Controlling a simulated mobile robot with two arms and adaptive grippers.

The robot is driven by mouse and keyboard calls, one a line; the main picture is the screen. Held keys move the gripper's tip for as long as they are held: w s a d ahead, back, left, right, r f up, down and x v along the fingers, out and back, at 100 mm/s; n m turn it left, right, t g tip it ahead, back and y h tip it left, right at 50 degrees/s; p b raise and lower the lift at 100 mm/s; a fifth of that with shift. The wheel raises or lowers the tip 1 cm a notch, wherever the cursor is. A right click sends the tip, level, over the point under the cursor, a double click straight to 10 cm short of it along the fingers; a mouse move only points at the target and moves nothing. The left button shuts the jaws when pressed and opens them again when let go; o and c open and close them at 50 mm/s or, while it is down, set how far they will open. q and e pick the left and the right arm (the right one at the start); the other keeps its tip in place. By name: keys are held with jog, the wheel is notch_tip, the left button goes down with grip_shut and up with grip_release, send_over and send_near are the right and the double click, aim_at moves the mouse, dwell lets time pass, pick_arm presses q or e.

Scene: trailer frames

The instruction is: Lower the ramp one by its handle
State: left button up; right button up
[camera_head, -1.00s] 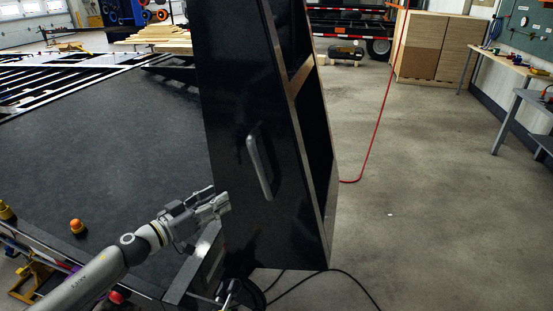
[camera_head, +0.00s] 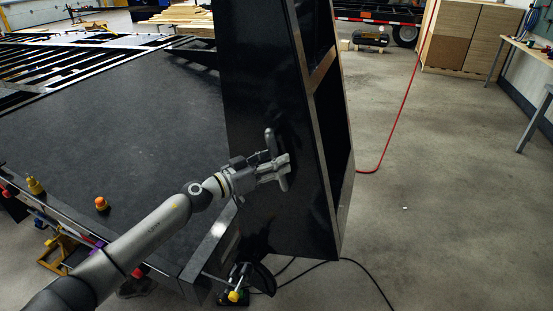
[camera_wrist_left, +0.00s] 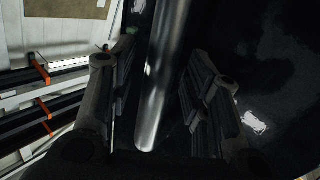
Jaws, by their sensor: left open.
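The ramp (camera_head: 262,90) is a tall black panel standing raised at the end of the dark trailer deck (camera_head: 120,120). Its handle (camera_head: 270,140) is a grey bar on the panel's face, partly hidden by my left gripper (camera_head: 283,170). In the left wrist view the handle (camera_wrist_left: 160,90) runs lengthwise between the two fingers of my left gripper (camera_wrist_left: 155,95). The fingers are open, with a gap on each side of the bar. My right gripper is not in view.
A red hose (camera_head: 405,95) and a black cable (camera_head: 350,262) lie on the floor right of the ramp. Wooden cabinets (camera_head: 465,38) and a workbench (camera_head: 530,55) stand at the back right. The floor between is clear.

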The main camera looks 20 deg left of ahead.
pick_arm(q)
jog(key=shift+w+d, duration=0.25)
jog(key=shift+w, duration=0.05)
jog(key=shift+c, duration=0.4)
grip_shut()
